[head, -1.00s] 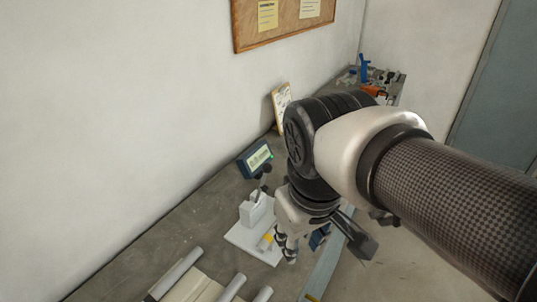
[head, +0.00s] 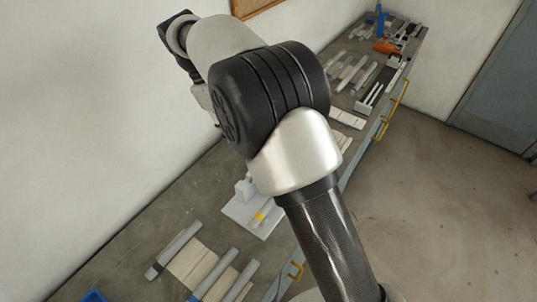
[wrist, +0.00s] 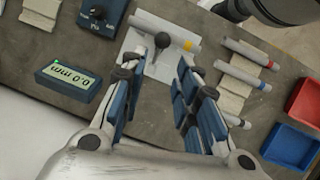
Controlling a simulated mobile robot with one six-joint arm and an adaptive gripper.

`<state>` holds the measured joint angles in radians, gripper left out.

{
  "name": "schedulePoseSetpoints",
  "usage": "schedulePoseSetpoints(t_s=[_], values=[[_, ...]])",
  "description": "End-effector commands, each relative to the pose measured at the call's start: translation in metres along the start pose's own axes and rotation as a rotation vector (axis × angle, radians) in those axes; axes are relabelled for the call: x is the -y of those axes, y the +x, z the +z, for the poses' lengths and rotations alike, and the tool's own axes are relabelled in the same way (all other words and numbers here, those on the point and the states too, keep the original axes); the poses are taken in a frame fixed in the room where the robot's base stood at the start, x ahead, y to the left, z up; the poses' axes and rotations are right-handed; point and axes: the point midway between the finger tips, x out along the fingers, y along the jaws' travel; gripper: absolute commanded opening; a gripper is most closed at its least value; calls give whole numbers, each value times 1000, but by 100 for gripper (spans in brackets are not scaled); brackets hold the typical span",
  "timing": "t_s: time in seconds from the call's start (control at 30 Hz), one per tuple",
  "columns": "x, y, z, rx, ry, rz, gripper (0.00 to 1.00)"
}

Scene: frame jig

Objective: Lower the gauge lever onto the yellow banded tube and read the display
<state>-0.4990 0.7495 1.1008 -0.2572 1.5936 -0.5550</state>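The yellow banded tube (wrist: 150,23) lies on the white gauge plate (wrist: 134,45) in the wrist view, with its yellow band near the right end. In the head view the yellow band (head: 262,215) shows beside my arm. The black-knobbed gauge lever (wrist: 162,41) stands in front of the tube; I cannot tell whether it touches the tube. In the head view my arm hides the lever and display.
A blue box with a black knob (wrist: 101,15) is at the upper left. Several banded tubes (wrist: 240,73) lie on pale racks to the right, near a red tray (wrist: 305,100) and a blue tray (wrist: 290,146). The wall runs along the bench's back.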

Motion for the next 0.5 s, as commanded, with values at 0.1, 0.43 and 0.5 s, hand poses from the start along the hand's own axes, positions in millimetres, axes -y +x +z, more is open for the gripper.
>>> schedulePoseSetpoints(t_s=[0.1, 0.43, 0.5], values=[[0, 12, -1, 5, -3, -2, 29], [1, 78, 0, 5, -1, -4, 29], [1, 93, 0, 5, -1, -3, 29]])
